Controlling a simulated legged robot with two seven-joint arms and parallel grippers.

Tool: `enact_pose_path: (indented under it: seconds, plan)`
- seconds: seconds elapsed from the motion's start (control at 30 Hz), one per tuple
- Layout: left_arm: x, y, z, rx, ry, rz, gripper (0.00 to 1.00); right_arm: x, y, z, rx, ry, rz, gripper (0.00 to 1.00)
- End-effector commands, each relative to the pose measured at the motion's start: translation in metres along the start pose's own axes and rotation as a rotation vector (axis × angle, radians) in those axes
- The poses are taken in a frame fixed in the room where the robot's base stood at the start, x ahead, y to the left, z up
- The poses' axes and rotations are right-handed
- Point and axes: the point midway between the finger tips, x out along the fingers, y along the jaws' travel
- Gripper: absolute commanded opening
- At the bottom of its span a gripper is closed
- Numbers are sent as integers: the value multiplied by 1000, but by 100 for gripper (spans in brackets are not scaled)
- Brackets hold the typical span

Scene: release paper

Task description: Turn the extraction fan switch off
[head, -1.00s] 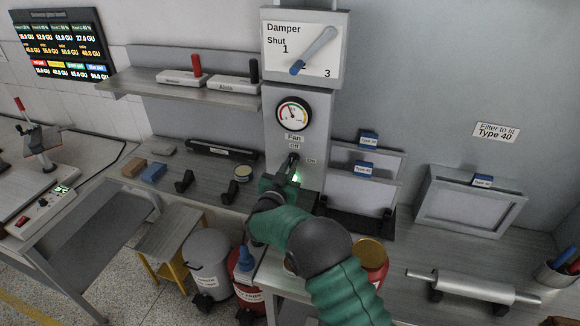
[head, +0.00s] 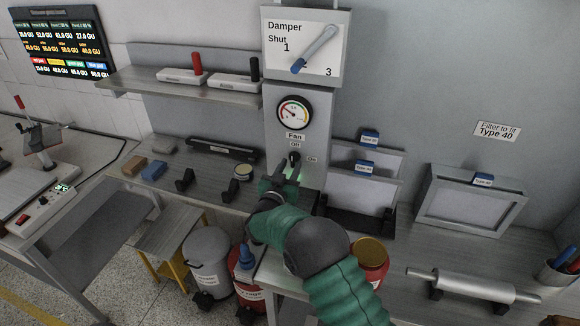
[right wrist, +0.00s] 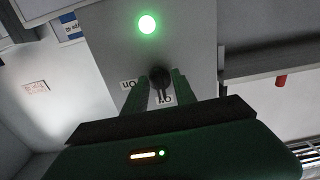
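The fan switch is a small dark lever (head: 294,158) on the grey column, below the "Fan" and "Off" labels, with "On" to its right. In the right wrist view its round black hub (right wrist: 160,77) sits between my fingers, and its handle appears to point toward the "Off" label (right wrist: 165,100). A round green lamp (right wrist: 147,24) beside the switch is lit. My right gripper (head: 287,172) is at the switch, its fingers apart on either side of the lever; the wrist view shows them too (right wrist: 160,90). Whether a finger touches the lever cannot be told. My left gripper is not in view.
A dial gauge (head: 295,112) and a damper panel (head: 303,48) with a lever are above the switch. A shelf (head: 190,92) is at the left. Filter frames (head: 362,190) stand close at the right.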

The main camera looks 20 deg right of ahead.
Motion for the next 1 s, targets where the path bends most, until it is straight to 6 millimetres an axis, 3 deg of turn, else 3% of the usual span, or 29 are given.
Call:
enact_pose_path:
  seconds: [0.37,0.47,0.8,1.0]
  plan:
    - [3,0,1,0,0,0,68,-7,0,-4,4,9,1,34]
    - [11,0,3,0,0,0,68,-24,0,-2,3,8,-1,34]
    - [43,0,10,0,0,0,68,-122,-2,2,2,6,-4,34]
    - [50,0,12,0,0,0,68,-159,-2,1,1,5,-1,34]
